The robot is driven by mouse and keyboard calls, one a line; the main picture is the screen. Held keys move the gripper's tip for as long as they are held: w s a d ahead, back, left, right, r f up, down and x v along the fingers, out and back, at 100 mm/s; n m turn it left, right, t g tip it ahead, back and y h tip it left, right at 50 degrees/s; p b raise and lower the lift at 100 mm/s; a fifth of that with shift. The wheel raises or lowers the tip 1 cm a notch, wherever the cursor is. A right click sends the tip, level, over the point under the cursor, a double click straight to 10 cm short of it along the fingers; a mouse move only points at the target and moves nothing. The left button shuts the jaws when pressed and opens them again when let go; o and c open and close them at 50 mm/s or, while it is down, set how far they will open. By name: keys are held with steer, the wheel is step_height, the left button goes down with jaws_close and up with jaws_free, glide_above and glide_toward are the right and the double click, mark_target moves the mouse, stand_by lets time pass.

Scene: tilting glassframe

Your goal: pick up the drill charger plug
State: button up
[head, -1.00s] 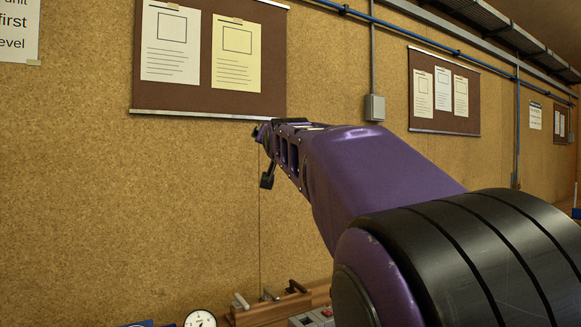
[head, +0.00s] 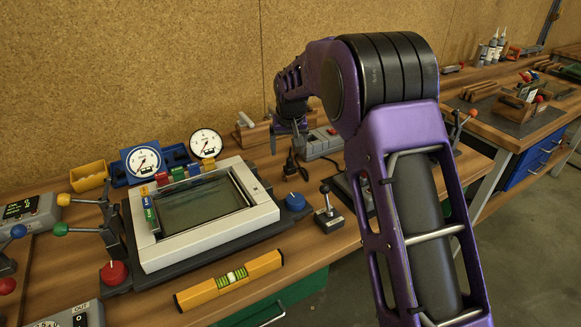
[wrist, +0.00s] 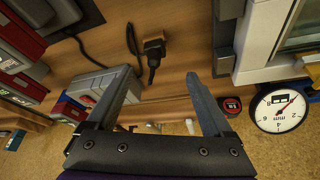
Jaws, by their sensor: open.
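A black plug (wrist: 153,58) with a cord shows in the wrist view, standing at a brownish block on the wooden bench top. In the head view the black plug (head: 290,167) is small, between the grey-framed screen and a grey box. I take it for the drill charger plug, but no label shows. My gripper (wrist: 160,75) is open and empty, its two fingers apart with the plug showing between and beyond their tips. In the head view my gripper (head: 294,132) hangs above the bench behind the plug, partly hidden by my arm.
A grey box (wrist: 100,82) lies beside the left finger in the wrist view. A second bench (head: 520,125) stands at right.

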mark_target(290, 160)
steer(key=x, duration=0.9)
steer(key=shift+w+d, duration=0.1)
steer(key=shift+d, duration=0.3)
jaws_close()
step_height(290, 160, up, 10)
steer(key=shift+f+p, duration=0.15)
steer(key=shift+p, duration=0.15)
steer(key=shift+r+p, duration=0.7)
steer(key=shift+r, duration=1.95)
steer(key=shift+w, duration=0.15)
